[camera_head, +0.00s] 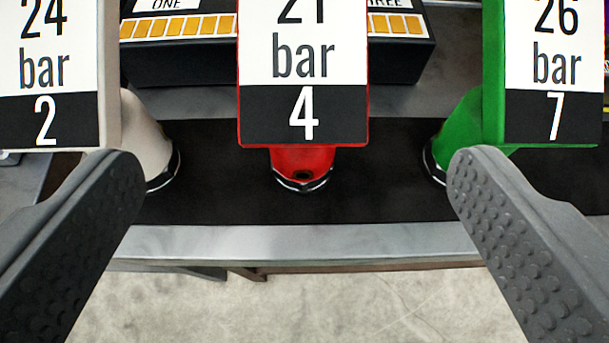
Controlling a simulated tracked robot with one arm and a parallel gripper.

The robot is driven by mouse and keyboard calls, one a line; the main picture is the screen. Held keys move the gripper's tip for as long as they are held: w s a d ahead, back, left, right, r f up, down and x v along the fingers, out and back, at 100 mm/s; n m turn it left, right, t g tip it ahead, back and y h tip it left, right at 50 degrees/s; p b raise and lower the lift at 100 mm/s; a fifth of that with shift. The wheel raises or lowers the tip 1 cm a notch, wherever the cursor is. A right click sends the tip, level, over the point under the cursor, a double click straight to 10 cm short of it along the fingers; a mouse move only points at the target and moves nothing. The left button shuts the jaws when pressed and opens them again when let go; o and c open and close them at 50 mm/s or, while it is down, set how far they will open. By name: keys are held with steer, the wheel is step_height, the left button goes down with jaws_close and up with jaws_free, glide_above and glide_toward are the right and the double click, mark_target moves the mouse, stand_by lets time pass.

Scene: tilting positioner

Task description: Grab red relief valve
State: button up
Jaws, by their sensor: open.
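The red relief valve (303,162) stands upright in the middle of the view on a black strip. Its red-edged label (303,75) reads "21 bar" and "4" and hides most of its body. My gripper (297,172) is open and empty. Its two grey, studded fingers come in from the lower left and lower right, one on each side of the red valve and apart from it.
A white valve (145,135) labelled "24 bar 2" stands left, and a green valve (462,130) labelled "26 bar 7" right, both close to my fingertips. A black box (400,65) with yellow squares lies behind. The bench's grey front edge (300,243) and pale floor lie nearer.

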mark_target(301, 89)
steer(key=b+x, duration=0.1)
steer(key=x, duration=0.7)
steer(key=shift+w+f, duration=0.1)
steer(key=shift+f, duration=0.1)
steer(key=shift+x, duration=0.8)
steer(key=x, duration=0.3)
steer(key=shift+w+d+b, duration=0.1)
steer(key=shift+d+b, duration=0.05)
steer(key=shift+b, duration=0.25)
steer(key=shift+w, duration=0.35)
jaws_close()
